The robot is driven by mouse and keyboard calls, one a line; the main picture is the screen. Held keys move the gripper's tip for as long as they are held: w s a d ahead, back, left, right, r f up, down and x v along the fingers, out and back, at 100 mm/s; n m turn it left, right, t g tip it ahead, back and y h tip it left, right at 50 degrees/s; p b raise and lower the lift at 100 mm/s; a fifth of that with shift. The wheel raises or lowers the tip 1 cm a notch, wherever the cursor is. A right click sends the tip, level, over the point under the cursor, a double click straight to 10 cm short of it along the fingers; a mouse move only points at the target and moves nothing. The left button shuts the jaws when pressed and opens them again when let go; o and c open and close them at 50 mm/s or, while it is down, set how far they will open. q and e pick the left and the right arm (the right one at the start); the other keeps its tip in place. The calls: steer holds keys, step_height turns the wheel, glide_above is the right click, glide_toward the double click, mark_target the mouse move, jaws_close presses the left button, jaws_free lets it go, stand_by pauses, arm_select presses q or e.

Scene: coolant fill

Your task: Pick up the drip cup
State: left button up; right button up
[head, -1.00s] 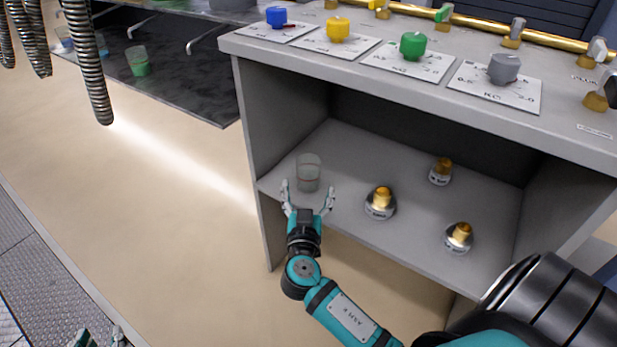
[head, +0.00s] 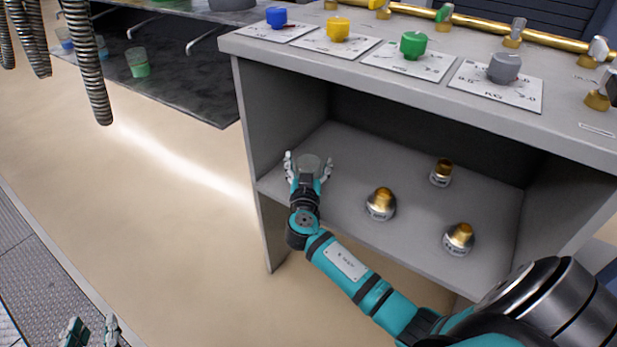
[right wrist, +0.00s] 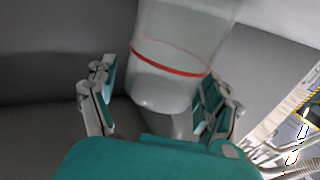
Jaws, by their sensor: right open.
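The drip cup (head: 308,160), a clear tumbler with a red line around it, stands on the grey shelf (head: 350,150) near its left end. In the right wrist view the cup (right wrist: 185,50) is upright between the fingers. My right gripper (head: 309,168) is open, with one finger on each side of the cup; in its wrist view (right wrist: 158,100) a gap shows at the left finger, and the right finger is close to the wall. The cup's lower part is hidden by the gripper in the head view. My left gripper (head: 92,326) is open and empty at the bottom left.
Several brass-topped fittings, one here (head: 381,203), stand on the shelf to the right of the cup. The cabinet's left wall (head: 280,125) is close beside the cup, and the counter (head: 420,85) with coloured knobs is overhead. A cup with green liquid (head: 137,62) stands further left.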

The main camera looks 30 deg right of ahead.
steer(key=c, duration=1.2)
steer(key=shift+c, duration=0.2)
